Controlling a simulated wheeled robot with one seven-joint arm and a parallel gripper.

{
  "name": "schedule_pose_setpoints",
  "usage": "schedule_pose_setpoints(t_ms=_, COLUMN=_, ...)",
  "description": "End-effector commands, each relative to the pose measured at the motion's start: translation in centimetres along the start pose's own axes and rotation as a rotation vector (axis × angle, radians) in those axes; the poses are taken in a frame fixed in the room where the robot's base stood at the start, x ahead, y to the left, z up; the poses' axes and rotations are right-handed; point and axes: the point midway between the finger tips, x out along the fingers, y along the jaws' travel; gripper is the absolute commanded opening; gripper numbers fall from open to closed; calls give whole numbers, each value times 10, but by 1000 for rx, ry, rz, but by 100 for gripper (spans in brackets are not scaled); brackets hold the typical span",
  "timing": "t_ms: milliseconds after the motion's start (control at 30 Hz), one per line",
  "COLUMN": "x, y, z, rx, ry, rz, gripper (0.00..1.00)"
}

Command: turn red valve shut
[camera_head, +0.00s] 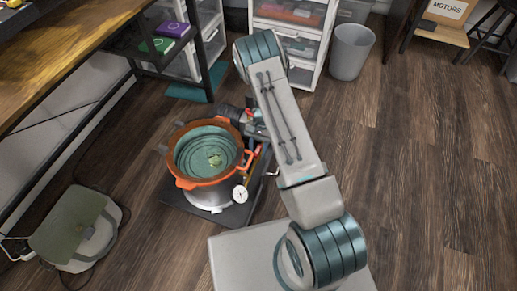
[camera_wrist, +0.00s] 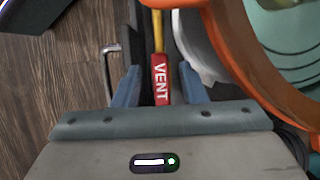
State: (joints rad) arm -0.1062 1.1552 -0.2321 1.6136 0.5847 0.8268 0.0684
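A red valve handle (camera_wrist: 160,85) marked "VENT" shows in the wrist view, on a yellow stem that runs up the picture. My gripper (camera_wrist: 159,78) has its two blue fingers apart, one on each side of the red handle. A gap shows between the handle and each finger, so it is not clamped. The metal pot (camera_head: 208,197) with an orange rim stands on a dark base in the head view. Its orange rim (camera_wrist: 262,70) also shows at the right of the wrist view. In the head view I cannot make out the fingertips.
A round gauge (camera_head: 240,194) sits on the pot's front right side. A bent metal rod (camera_wrist: 109,55) is left of the handle in the wrist view. The wooden floor (camera_head: 425,170) at the right is clear.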

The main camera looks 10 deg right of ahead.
Motion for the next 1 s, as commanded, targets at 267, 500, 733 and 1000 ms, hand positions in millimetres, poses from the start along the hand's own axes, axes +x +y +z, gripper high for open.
schedule_pose_setpoints(t_ms=267, x=0, y=0, z=0, rx=-1, ry=0, rz=0, gripper=27)
schedule_pose_setpoints(t_ms=500, x=0, y=2, z=-1, rx=0, ry=1, rz=0, gripper=0)
schedule_pose_setpoints(t_ms=733, x=-1, y=2, z=-1, rx=31, ry=1, rz=-12, gripper=0)
schedule_pose_setpoints(t_ms=1000, x=-2, y=2, z=-1, rx=174, ry=2, rz=-72, gripper=0)
